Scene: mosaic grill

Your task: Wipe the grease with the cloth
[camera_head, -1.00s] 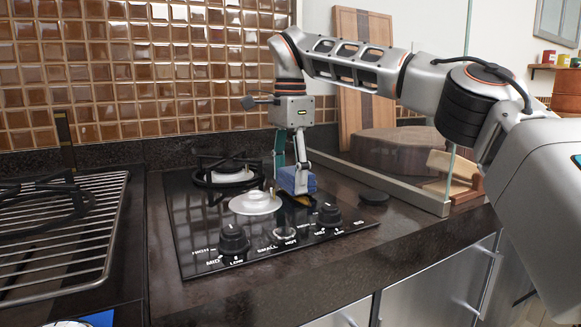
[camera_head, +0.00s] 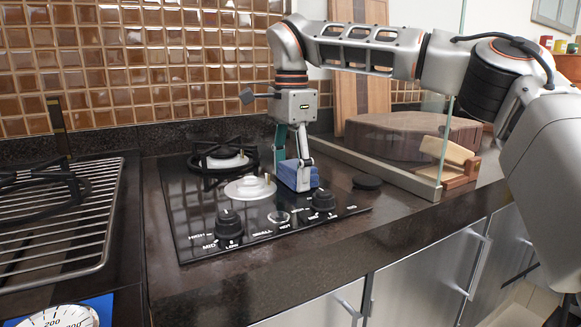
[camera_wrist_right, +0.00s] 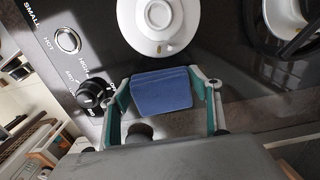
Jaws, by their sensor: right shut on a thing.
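My right gripper (camera_head: 297,172) is shut on a folded blue cloth (camera_head: 303,182), pointing down over the black cooktop (camera_head: 187,213). The cloth sits low at the cooktop surface, just right of a bare pale burner (camera_head: 250,188) and behind the right knob. In the right wrist view the cloth (camera_wrist_right: 163,94) lies between the two fingers, close to the white burner (camera_wrist_right: 158,18). No grease shows now; any under the cloth is hidden. My left gripper is not in view.
Black knobs (camera_head: 229,226) line the cooktop's front. A rear burner with a black grate (camera_head: 222,161) stands behind. A glass panel (camera_head: 447,140), a round wooden block (camera_head: 405,133) and a black disc (camera_head: 367,182) are at the right. A grill rack (camera_head: 70,240) is at the left.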

